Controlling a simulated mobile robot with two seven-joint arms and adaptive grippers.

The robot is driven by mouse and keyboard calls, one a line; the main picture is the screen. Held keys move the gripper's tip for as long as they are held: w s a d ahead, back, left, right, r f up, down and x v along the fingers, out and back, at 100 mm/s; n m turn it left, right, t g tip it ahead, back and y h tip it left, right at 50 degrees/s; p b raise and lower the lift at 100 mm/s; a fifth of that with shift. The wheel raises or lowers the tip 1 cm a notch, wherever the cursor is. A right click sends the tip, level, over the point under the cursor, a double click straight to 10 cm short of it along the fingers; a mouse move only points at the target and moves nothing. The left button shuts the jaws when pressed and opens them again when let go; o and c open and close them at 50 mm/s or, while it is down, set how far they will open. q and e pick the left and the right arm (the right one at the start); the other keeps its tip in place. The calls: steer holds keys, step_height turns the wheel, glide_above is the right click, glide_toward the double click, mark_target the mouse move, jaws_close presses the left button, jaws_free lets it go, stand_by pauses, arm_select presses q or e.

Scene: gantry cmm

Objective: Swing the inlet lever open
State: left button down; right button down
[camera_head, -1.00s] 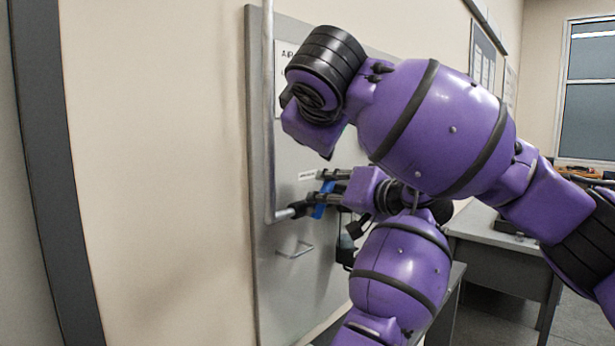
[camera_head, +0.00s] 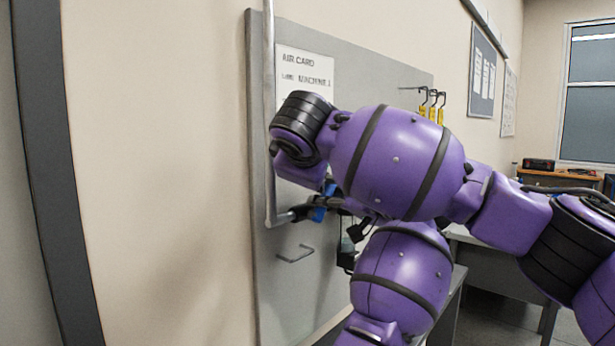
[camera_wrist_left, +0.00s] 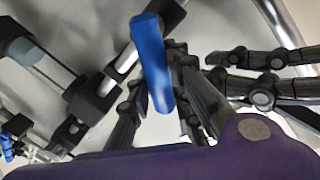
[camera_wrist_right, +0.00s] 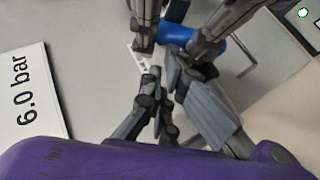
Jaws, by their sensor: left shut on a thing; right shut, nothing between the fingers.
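The blue inlet lever (camera_head: 318,214) sits on the pipe fitting low on the grey panel. It is largely covered by my arms in the head view. My left gripper (camera_head: 309,208) is shut on the lever; the blue handle (camera_wrist_left: 152,62) lies between its fingers in the left wrist view. My right gripper (camera_wrist_right: 167,78) is shut and empty in the right wrist view. It is close to the lever (camera_wrist_right: 184,37) and the left fingers; contact cannot be told. In the head view my right arm hides its fingers.
A grey vertical pipe (camera_head: 269,120) runs down the panel (camera_head: 375,60) and bends toward the lever. A handle (camera_head: 295,254) projects below. A white sign (camera_head: 304,72) and yellow tags on hooks (camera_head: 432,108) are above. A desk (camera_head: 490,262) stands right.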

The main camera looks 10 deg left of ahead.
arm_select(q)
steer(key=shift+d+r, duration=0.1)
steer(key=shift+r, duration=0.05)
arm_select(e)
steer(key=shift+w, duration=0.1)
steer(key=shift+w+d+f+g, duration=0.25)
steer(key=shift+w+d+g, duration=0.05)
steer(key=shift+w+d, duration=0.1)
